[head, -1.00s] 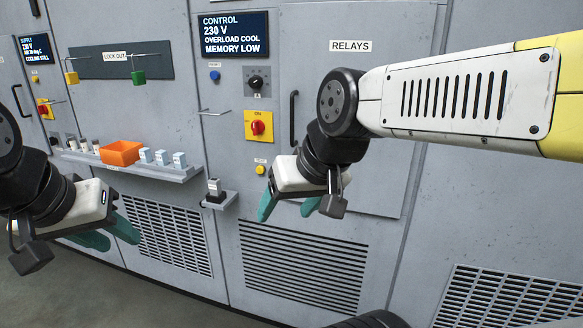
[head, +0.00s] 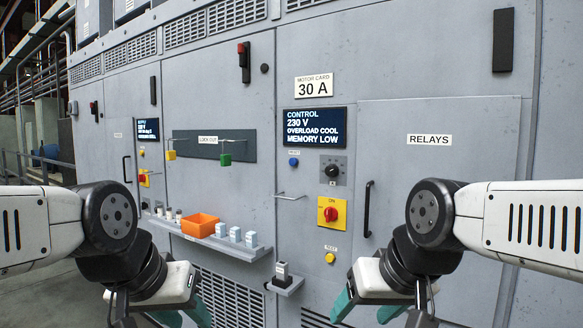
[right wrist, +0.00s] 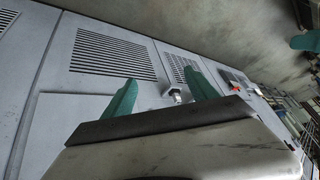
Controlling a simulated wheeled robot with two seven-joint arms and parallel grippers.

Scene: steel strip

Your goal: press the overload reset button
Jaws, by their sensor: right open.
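On the grey control cabinet, a round blue button (head: 293,162) sits below the lit display (head: 315,125), which reads CONTROL, 230 V, OVERLOAD COOL, MEMORY LOW. A round yellow button (head: 330,258) sits lower, under the red rotary switch (head: 327,214). The small labels at both buttons are too small to read surely. My right gripper (head: 366,310) is open and empty, low in the head view, below and right of the yellow button; its teal fingers also stand apart in the right wrist view (right wrist: 160,95). My left gripper (head: 182,316) is at the bottom left, its teal fingers apart, partly cut off.
A shelf (head: 215,243) holds an orange bin (head: 200,225) and several small blocks. A small ledge (head: 287,288) carries a dark-and-white piece. A thin rod (head: 290,197) and a black door handle (head: 367,209) stick out. A LOCK OUT board (head: 213,145) is at left.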

